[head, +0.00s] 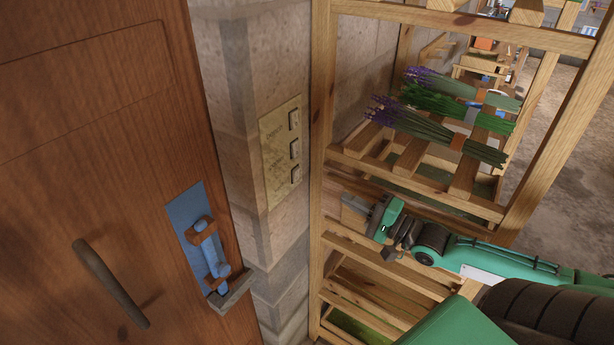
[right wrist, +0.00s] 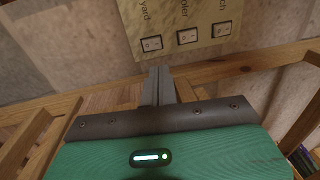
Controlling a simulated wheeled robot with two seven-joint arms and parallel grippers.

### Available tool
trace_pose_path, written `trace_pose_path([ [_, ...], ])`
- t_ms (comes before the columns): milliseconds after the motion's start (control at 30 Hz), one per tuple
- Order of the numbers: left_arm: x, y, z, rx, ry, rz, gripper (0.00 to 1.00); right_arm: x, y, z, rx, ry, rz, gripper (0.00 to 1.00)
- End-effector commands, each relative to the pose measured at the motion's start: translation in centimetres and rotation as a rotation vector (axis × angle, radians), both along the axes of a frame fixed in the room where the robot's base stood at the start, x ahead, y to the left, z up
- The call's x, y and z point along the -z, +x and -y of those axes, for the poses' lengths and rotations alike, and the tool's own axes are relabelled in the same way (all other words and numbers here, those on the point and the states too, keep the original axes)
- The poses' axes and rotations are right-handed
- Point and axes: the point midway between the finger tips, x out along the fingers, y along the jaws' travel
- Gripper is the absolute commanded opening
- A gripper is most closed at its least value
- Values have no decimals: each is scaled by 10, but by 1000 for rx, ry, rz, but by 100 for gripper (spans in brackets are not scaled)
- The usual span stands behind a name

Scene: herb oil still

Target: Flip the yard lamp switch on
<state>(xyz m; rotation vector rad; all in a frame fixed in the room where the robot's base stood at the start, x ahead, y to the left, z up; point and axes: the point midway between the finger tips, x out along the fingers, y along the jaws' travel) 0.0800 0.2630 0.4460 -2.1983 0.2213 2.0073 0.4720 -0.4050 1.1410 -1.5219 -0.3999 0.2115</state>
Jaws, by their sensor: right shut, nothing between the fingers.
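A tan switch plate (head: 268,157) with three pale switches in a column is on the stone wall right of the door. In the right wrist view the plate (right wrist: 180,15) shows the word "yard" beside its leftmost switch, the yard lamp switch (right wrist: 151,44). This matches the lowest switch (head: 296,174) in the head view. Which way it is set is too small to tell. My right gripper (head: 348,203) is shut and empty, below and right of the plate, in front of the wooden rack. Its fingertips (right wrist: 159,70) appear just below the yard switch, apparently apart from it. My left gripper is out of view.
A wooden door with a dark handle (head: 110,283) and a blue latch plate (head: 188,213) stands at left. A wooden rack (head: 322,100) holding herb bundles (head: 440,130) stands right of the switches, close around my right arm. Open floor (head: 560,130) shows at far right.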

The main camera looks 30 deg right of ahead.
Motion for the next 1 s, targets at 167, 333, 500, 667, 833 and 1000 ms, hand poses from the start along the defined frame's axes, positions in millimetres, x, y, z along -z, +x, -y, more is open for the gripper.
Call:
trace_pose_path([
  [167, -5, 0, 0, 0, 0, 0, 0, -5, 15, -6, 0, 0, 4, 0],
  [333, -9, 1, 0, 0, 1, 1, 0, -6, 28, -11, 0, 0, 3, 0],
  [500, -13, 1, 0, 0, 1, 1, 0, -8, 42, -17, 0, 1, 4, 0],
  [667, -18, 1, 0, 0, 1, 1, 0, -11, 56, -23, -1, 0, 5, 0],
  [833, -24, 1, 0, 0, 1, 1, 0, -13, 71, -29, 0, 0, 2, 0],
  [1000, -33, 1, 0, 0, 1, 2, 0, -16, 87, -36, 0, 0, 3, 0],
])
